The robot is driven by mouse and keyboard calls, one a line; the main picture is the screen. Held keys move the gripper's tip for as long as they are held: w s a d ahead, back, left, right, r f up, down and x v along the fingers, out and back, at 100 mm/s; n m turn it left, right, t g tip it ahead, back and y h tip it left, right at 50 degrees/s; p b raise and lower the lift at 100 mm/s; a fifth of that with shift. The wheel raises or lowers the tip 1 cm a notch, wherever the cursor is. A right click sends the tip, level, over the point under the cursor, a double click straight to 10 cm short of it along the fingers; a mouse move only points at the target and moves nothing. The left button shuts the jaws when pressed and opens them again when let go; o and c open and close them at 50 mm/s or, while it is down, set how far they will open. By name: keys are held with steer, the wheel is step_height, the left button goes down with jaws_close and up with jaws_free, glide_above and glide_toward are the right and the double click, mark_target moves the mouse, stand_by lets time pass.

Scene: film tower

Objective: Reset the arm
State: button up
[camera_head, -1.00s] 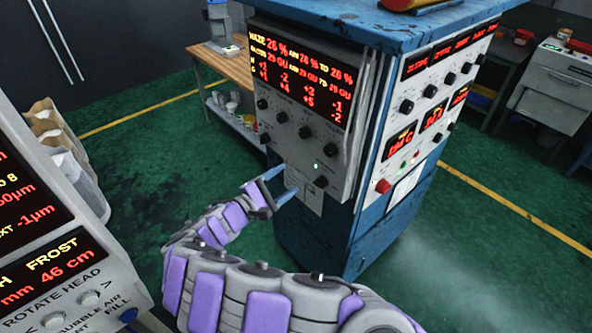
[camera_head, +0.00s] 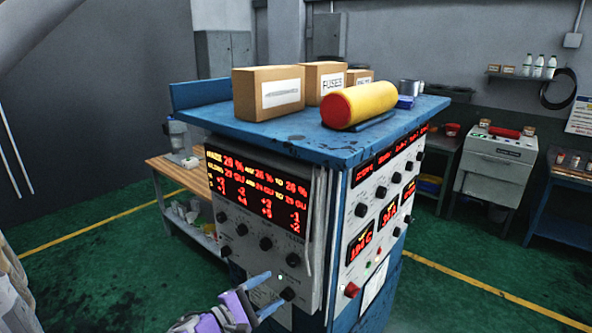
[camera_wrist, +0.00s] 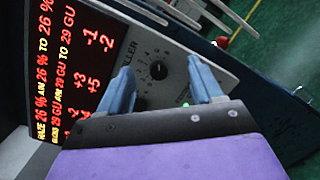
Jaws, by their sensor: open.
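My gripper (camera_head: 264,295) is at the bottom of the head view, with blue fingers and a purple and grey body. It is open and empty, in front of the lower part of a grey control panel (camera_head: 232,238) with knobs and a red-digit display. In the wrist view, the two blue fingers (camera_wrist: 160,88) stand apart, with a black knob (camera_wrist: 159,70) and a small green light (camera_wrist: 185,104) seen between them. I cannot tell whether a fingertip touches the panel. Most of my arm is below the head view.
The panel is on a blue cabinet (camera_head: 215,122) carrying cardboard boxes (camera_head: 268,92) and a yellow-red roll (camera_head: 358,105). A second panel (camera_head: 357,208) with a red knob is on its right side. A wooden bench (camera_head: 180,172) stands behind left. Green floor is open at right.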

steer(key=s+d+r+m+g+h, duration=0.1)
steer(key=d+r+m+g, duration=0.25)
steer(key=d, duration=0.45)
steer(key=s+d+r+m+g+h, duration=0.1)
steer(key=d+r+m+g, duration=0.25)
steer(key=d, duration=0.55)
steer(key=s+d+r+m+g+y, duration=0.3)
steer(key=s+d+m+g, duration=0.25)
steer(key=s+d, duration=0.65)
steer(key=s+d+f+m+g+y, duration=0.1)
steer(key=s+d+f+y, duration=0.15)
steer(key=s, duration=0.35)
steer(key=s+d+f+m+g+y, duration=0.1)
steer(key=s+m+y, duration=0.15)
steer(key=s, duration=0.25)
steer(key=s+a+f+y, duration=0.4)
steer(key=s+a+y, duration=0.3)
steer(key=s, duration=0.5)
steer(key=shift+s+a+f+b, duration=0.15)
steer(key=shift+s+a+b, duration=0.15)
steer(key=shift+a, duration=0.75)
